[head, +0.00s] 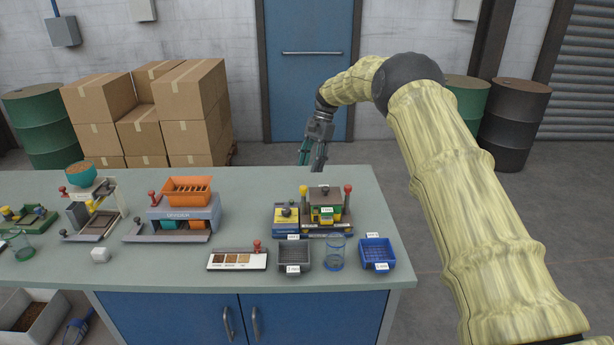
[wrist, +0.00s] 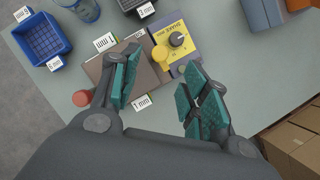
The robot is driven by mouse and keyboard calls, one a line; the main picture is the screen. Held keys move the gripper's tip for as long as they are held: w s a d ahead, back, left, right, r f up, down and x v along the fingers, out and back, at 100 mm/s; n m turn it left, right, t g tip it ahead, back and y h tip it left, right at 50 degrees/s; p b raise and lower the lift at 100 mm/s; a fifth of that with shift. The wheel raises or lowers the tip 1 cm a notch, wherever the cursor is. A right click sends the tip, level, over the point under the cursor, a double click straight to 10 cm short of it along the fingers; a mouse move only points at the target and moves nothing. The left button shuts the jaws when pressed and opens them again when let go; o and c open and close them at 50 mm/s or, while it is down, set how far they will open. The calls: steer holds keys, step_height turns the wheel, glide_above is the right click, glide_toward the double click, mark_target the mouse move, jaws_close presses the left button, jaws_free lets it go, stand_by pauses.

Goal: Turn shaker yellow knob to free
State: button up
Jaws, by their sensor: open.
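The shaker (head: 326,216) stands near the right end of the bench, with a stack of labelled sieves in its middle. Its yellow knob (head: 303,191) stands upright on the left post, and a red knob (head: 348,190) tops the right post. In the wrist view the yellow knob (wrist: 160,53) is beyond my fingertips, and the red knob (wrist: 82,98) is at the left. A yellow control box (head: 286,218) with a black dial (wrist: 177,40) adjoins the shaker. My gripper (head: 311,160) is open and empty, above the bench's far edge behind the shaker, touching nothing visible.
In front of the shaker stand a grey bin (head: 295,257), a clear blue-tinted cup (head: 335,253) and a blue bin (head: 377,253). A sample tray (head: 238,261) and an orange-topped divider (head: 187,208) are to the left. Bench between divider and shaker is clear.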

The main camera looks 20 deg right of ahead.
steer(key=shift+v, duration=2.15)
steer(key=shift+a, duration=0.1)
